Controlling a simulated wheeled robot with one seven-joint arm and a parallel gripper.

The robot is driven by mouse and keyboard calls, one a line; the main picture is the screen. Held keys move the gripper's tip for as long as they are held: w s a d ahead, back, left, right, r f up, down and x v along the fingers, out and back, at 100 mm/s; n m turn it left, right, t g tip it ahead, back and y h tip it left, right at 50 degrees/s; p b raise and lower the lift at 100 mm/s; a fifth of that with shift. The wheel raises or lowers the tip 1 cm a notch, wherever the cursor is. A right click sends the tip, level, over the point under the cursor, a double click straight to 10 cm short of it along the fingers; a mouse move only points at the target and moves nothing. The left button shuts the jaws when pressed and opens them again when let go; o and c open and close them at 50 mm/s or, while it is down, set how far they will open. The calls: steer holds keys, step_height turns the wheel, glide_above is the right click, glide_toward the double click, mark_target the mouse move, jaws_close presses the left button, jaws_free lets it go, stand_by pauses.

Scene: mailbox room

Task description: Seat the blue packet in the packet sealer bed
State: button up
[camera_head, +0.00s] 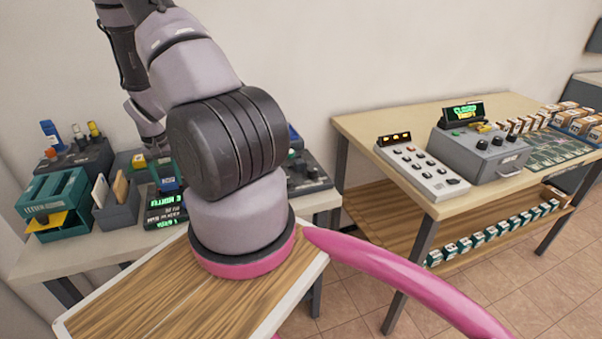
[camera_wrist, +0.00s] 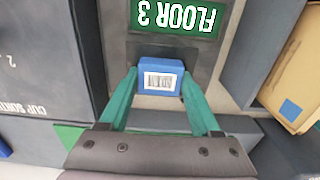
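In the wrist view, a small blue packet (camera_wrist: 160,77) with a white barcode label sits between the two green fingertips of my gripper (camera_wrist: 160,84). The fingers lie against its two sides and appear shut on it. The packet is in front of a dark panel with a green "FLOOR 3" display (camera_wrist: 175,17). I cannot tell whether it touches the surface below. In the head view my arm hides most of the gripper and the middle of the left table. No sealer bed can be surely identified; a grey machine with a lit display (camera_head: 482,150) stands on the right table.
The left table (camera_head: 35,262) holds a teal box (camera_head: 55,195), a grey holder with envelopes (camera_head: 117,207) and a lit green display (camera_head: 166,212). In the wrist view a grey box wall (camera_wrist: 45,55) stands close on the left. The right table also holds a button panel (camera_head: 424,165) and several small boxes.

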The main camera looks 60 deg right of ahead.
jaws_close()
steer(key=shift+r, duration=2.25)
